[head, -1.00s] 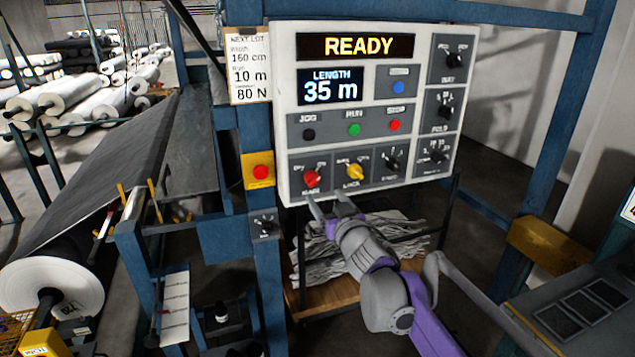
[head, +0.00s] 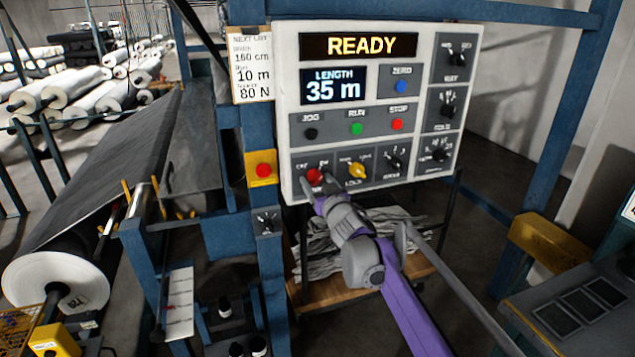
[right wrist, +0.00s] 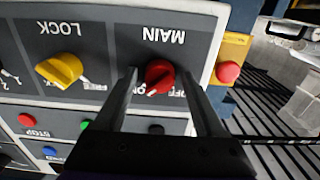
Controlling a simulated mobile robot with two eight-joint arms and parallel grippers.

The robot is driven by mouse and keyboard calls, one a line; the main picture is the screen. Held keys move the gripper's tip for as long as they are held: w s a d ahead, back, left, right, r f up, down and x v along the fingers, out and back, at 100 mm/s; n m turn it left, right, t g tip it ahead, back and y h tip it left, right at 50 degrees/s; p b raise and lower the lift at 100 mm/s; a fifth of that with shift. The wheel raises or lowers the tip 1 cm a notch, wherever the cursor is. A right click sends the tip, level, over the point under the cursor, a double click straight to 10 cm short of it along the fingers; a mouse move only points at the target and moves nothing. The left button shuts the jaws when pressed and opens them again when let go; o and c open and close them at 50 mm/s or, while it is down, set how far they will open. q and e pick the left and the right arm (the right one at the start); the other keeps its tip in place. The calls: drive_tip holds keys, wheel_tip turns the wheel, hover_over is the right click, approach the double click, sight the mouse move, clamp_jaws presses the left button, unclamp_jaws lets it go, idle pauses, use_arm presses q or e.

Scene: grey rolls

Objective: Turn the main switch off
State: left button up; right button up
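The main switch is a red rotary knob (head: 315,176) at the lower left of the white control panel (head: 470,60). It also shows in the right wrist view (right wrist: 159,73), upside down, with its white pointer mark toward the ON label. My right gripper (head: 316,183) is at the knob; in the right wrist view its two fingers (right wrist: 158,78) are apart, one on each side of the knob. Small gaps seem to show between fingers and knob, so I cannot see a grip. My left gripper is not in view.
The yellow LOCK knob (head: 357,171) is just right of the main switch. A red button on a yellow plate (head: 263,170) is to the left. Green RUN (head: 356,129) and red STOP (head: 397,124) buttons sit above. The display (head: 358,46) reads READY.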

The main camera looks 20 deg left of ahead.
clamp_jaws()
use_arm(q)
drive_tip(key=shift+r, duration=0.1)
use_arm(e)
drive_tip(key=shift+n, duration=0.3)
drive_tip(key=n+p, duration=0.1)
drive_tip(key=n, duration=0.2)
drive_tip(key=shift+n, duration=0.3)
drive_tip(key=n, duration=0.2)
drive_tip(key=n+p, duration=0.1)
drive_tip(key=n, duration=0.1)
drive_tip(key=shift+w+d+r+n, duration=0.1)
drive_tip(key=shift+r+n, duration=0.05)
drive_tip(key=shift+n, duration=0.15)
drive_tip(key=n+p, duration=0.2)
drive_tip(key=n, duration=0.3)
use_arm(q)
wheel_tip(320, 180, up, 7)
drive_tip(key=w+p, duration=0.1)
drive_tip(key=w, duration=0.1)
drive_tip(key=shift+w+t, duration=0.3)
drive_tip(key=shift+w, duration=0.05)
use_arm(e)
drive_tip(key=shift+n, duration=2)
